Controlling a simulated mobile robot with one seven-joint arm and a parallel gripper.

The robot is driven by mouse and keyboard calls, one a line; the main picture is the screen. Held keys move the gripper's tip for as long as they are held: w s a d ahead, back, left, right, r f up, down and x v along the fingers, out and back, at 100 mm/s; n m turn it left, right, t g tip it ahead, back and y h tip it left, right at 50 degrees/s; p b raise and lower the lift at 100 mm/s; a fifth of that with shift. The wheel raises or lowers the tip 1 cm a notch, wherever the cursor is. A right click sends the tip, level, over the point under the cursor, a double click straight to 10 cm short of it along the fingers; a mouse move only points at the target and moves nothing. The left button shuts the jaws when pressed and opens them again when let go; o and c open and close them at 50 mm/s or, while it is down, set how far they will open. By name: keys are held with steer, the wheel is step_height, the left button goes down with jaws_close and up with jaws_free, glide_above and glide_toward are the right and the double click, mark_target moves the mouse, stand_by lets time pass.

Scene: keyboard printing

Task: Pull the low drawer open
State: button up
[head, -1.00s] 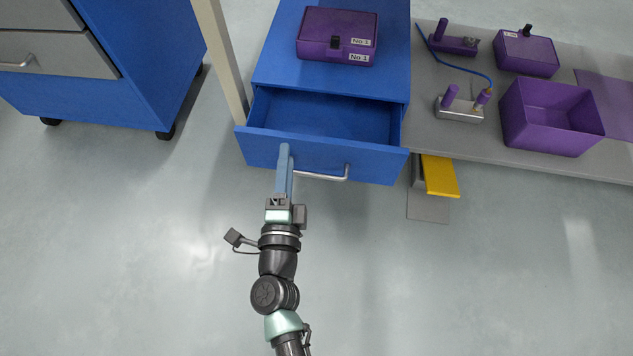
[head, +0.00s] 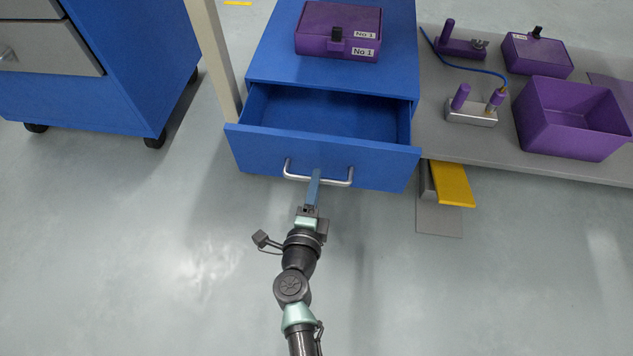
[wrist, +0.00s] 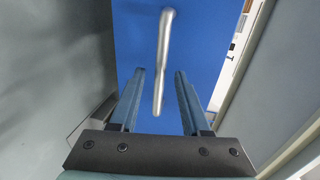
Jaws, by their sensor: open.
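The blue drawer (head: 385,164) of the blue cabinet (head: 275,66) stands partly pulled out, its inside empty. Its silver bar handle (head: 295,177) is on the front face. Any drawer below this front is hidden from the head view. My gripper (head: 315,174) is at the middle of the handle, with its fingertips overlapping the bar. In the wrist view, the gripper (wrist: 159,72) is open, and the handle (wrist: 164,48) shows in the gap between the two fingers, apart from both. How deep it sits between them is hard to tell.
A purple box (head: 338,28) marked No 1 sits on the cabinet. A grey bench (head: 436,118) at right holds a purple bin (head: 570,138) and purple-handled parts. A beige post (head: 212,55) and another blue cabinet (head: 112,85) stand left. The floor in front is clear.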

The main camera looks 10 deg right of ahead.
steer(key=shift+b+x, duration=0.3)
steer(key=shift+x, duration=0.95)
jaws_close()
stand_by(0.5)
